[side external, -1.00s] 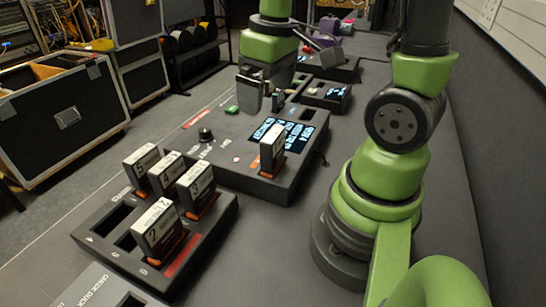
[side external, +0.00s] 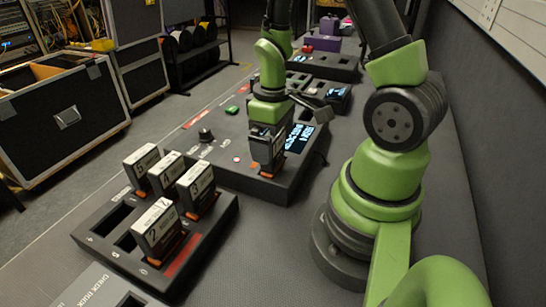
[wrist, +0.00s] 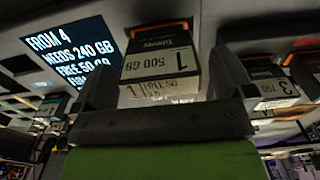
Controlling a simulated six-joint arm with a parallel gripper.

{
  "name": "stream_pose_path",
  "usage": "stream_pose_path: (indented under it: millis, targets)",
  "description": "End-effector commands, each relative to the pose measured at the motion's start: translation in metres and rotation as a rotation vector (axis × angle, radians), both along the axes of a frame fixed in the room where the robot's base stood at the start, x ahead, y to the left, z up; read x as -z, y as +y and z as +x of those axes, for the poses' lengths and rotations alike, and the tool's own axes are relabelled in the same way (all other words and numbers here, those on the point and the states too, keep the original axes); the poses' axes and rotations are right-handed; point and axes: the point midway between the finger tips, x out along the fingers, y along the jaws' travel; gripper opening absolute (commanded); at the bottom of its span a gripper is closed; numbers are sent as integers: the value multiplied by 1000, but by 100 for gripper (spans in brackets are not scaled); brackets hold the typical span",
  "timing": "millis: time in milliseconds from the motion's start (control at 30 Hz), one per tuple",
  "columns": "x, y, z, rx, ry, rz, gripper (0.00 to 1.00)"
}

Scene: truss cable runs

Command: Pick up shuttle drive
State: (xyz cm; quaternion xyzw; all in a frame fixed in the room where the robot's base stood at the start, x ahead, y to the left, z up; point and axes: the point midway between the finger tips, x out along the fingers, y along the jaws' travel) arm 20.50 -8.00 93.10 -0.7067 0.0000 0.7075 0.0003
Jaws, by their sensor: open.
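The shuttle drive, a dark cartridge with a white label, stands upright in a slot of the dark console (side external: 215,170). In the side view the gripper hides most of the drive.
A rack (side external: 112,250) with several upright labelled drives stands at front left. The console screen (side external: 300,137) reads "FROM 4 NEEDS 240 GB FREE 50 GB" in the wrist view. A knob (side external: 206,135) and green button (side external: 232,110) sit on the console.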

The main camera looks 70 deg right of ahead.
Motion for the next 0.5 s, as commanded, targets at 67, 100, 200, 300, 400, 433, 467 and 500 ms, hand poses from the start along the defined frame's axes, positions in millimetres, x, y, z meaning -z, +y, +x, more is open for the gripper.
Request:
stream_pose_path:
  millis: [67,100,200,300,400,433,467,500]
  targets:
    - [9,0,0,0,4,1,100]
    - [12,0,0,0,3,1,100]
    - [16,0,0,0,0,0,100]
    - [17,0,0,0,-1,-1,100]
    - [17,0,0,0,-1,-1,100]
    - [17,0,0,0,-1,-1,98]
    - [17,0,0,0,-1,-1,91]
    - [16,0,0,0,-1,-1,82]
